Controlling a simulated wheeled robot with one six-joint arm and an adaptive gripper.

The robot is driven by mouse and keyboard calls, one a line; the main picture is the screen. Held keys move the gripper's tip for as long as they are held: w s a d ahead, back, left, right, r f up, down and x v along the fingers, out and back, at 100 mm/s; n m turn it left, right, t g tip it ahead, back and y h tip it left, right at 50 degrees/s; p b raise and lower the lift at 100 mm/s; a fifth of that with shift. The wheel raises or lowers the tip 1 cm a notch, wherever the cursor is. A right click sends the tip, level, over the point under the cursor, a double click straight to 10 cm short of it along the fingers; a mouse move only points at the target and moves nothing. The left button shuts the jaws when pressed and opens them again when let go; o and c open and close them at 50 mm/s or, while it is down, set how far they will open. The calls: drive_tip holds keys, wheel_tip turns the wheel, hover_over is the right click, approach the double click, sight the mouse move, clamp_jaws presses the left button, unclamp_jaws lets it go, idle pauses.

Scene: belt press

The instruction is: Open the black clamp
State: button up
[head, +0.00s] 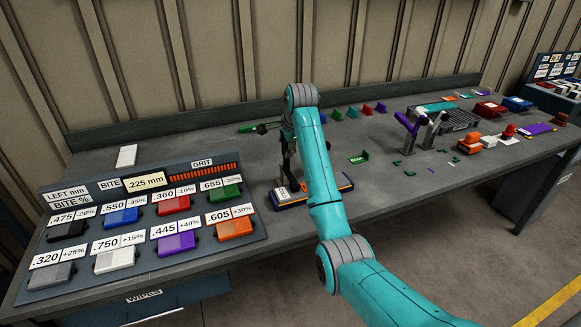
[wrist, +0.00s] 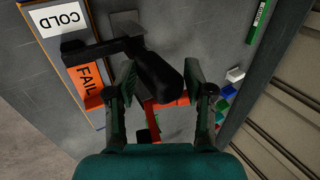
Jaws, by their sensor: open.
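The black clamp (wrist: 155,70) shows in the wrist view, its thick black handle reaching into the gap between my two fingers. Its black arm runs left over the board (wrist: 97,30) that carries a white COLD label (wrist: 60,17) and an orange FAIL label (wrist: 86,78). My gripper (wrist: 160,68) is open, one finger on each side of the handle; I cannot tell whether either touches it. A red part (wrist: 170,102) shows below the handle. In the head view my arm hides much of the clamp, and the COLD label (head: 283,194) shows beside it.
In the head view a panel of coloured blocks (head: 150,215) stands at left. The bench (head: 210,160) has bare patches.

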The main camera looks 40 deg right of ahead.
drive_tip(key=shift+w+f, duration=0.1)
drive_tip(key=shift+f, duration=0.2)
drive_tip(key=shift+w+d+r, duration=0.1)
drive_tip(key=shift+w+d, duration=0.05)
drive_tip(key=shift+w, duration=0.3)
drive_tip(key=shift+w+d+r, duration=0.1)
drive_tip(key=shift+w, duration=0.35)
drive_tip(key=w+d+f, duration=0.2)
drive_tip(key=w+f, duration=0.2)
drive_tip(key=w, duration=0.3)
idle(1.5)
drive_tip(key=shift+r, duration=0.1)
idle(0.6)
drive_tip(key=d+v, duration=0.1)
drive_tip(key=v, duration=0.6)
drive_tip(key=shift+a, duration=0.5)
